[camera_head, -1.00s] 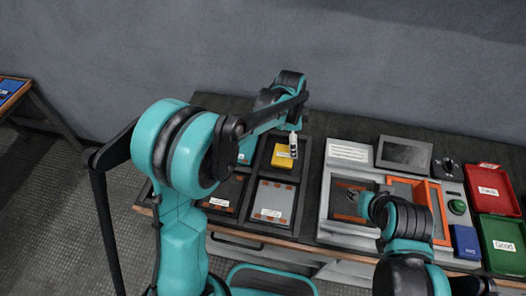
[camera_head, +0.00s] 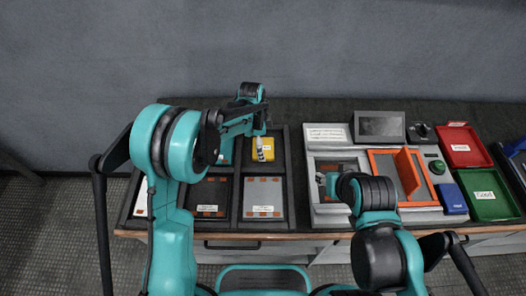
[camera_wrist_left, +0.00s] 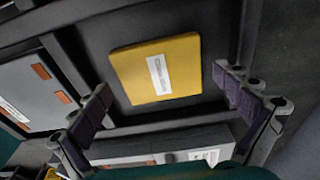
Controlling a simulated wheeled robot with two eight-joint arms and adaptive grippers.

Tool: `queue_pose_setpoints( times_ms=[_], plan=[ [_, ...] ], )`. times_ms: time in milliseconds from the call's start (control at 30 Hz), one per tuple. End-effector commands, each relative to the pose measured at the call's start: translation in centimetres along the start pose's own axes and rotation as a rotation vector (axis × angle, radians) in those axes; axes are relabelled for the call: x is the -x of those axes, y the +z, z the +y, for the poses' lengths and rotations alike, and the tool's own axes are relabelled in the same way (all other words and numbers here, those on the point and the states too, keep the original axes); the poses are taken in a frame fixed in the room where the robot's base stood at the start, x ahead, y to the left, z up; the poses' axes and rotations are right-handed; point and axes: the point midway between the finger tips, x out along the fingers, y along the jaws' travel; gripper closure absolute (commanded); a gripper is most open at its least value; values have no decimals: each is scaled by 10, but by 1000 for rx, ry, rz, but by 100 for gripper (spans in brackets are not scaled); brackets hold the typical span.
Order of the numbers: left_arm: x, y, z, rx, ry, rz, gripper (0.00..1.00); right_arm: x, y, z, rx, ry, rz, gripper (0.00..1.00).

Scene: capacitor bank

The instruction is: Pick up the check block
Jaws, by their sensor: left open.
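The check block appears to be the yellow block (camera_head: 265,145) with a white label, lying in a back compartment of the dark tray (camera_head: 237,190). In the left wrist view the yellow block (camera_wrist_left: 157,68) lies flat in its compartment, its label too blurred to read. My left gripper (camera_head: 261,156) is over this compartment, partly covering the block in the head view. In the left wrist view its fingers (camera_wrist_left: 170,108) are spread apart with nothing between them, and the block shows beyond them. My right gripper (camera_head: 325,183) is over the grey fixture; its fingers are too small to judge.
Other tray compartments hold a grey plate (camera_head: 263,196) and a dark plate (camera_head: 209,196). To the right are an orange-framed fixture (camera_head: 400,176), a green button (camera_head: 437,167), a blue box (camera_head: 452,198), a red bin (camera_head: 462,147) and a green bin (camera_head: 485,196).

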Motion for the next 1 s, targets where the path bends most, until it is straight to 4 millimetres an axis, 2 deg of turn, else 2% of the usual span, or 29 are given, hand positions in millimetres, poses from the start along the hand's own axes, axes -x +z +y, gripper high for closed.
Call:
queue_pose_setpoints(
  times_ms=[67, 233, 267, 533, 833, 1000],
  plan=[
    [-8, 0, 0, 0, 0, 0, 0, -3, 2, 0, 0, 0, 0, 60],
    [-6, 0, 0, 0, 0, 0, 0, -2, 1, 0, 0, 0, 0, 60],
    [-6, 0, 0, 0, 0, 0, 3, -2, 1, 0, 0, 0, 0, 60],
    [-6, 0, 0, 0, 0, 0, 74, -2, 1, 0, 0, 0, 0, 60],
    [-4, -1, 0, 0, 0, 0, 74, -1, 0, 0, 0, 0, 0, 60],
    [12, -2, 0, 0, 0, 0, 74, 5, -4, 0, 0, 0, 0, 60]
  ],
)
